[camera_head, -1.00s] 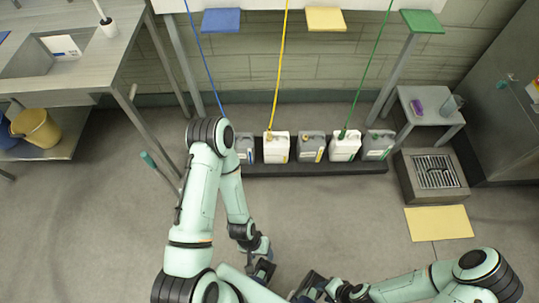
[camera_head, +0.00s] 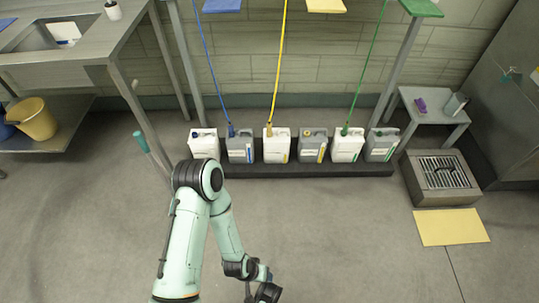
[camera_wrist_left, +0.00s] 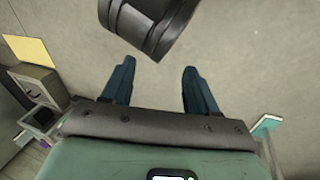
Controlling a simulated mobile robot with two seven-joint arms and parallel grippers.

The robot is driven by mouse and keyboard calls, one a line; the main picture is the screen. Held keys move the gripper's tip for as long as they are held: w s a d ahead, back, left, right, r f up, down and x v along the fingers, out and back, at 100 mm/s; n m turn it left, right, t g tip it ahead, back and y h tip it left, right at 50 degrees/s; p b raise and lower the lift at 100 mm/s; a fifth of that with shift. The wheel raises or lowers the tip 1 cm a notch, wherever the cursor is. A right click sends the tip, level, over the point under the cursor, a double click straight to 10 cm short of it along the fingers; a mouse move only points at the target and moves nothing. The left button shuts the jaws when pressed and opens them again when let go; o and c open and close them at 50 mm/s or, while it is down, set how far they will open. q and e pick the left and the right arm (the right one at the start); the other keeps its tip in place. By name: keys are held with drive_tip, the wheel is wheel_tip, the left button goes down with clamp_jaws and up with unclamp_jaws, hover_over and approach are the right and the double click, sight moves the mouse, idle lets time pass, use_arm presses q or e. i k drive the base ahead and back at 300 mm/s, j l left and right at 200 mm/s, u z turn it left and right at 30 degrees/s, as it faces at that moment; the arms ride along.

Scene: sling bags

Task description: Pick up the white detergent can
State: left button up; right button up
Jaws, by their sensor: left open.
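Three white detergent cans stand in a row with grey cans on a low dark plinth in the head view. The left white can (camera_head: 204,144) is at the row's left end, with no hose seen in it. The middle white can (camera_head: 276,147) meets a yellow hose, and the right white can (camera_head: 348,147) meets a green hose. My left gripper (camera_head: 262,294) is low in the head view, partly cut off, well apart from the cans. In the left wrist view its two fingers (camera_wrist_left: 160,82) are spread and empty over the floor. My right gripper is out of view.
Grey cans (camera_head: 240,149) stand between the white ones on the plinth (camera_head: 300,170). A metal sink table (camera_head: 85,45) is left and a small side table (camera_head: 432,112) right. A grated block (camera_head: 440,195) and yellow mat (camera_head: 451,227) lie right. The middle floor is clear.

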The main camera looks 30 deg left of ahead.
sight(203, 143)
drive_tip(key=u, duration=1.7)
drive_tip(key=i+u, duration=0.2)
drive_tip(key=i, duration=0.45)
drive_tip(key=i+u, duration=0.2)
drive_tip(key=i, duration=0.45)
drive_tip(key=i+l+u, duration=0.2)
drive_tip(key=i, duration=0.4)
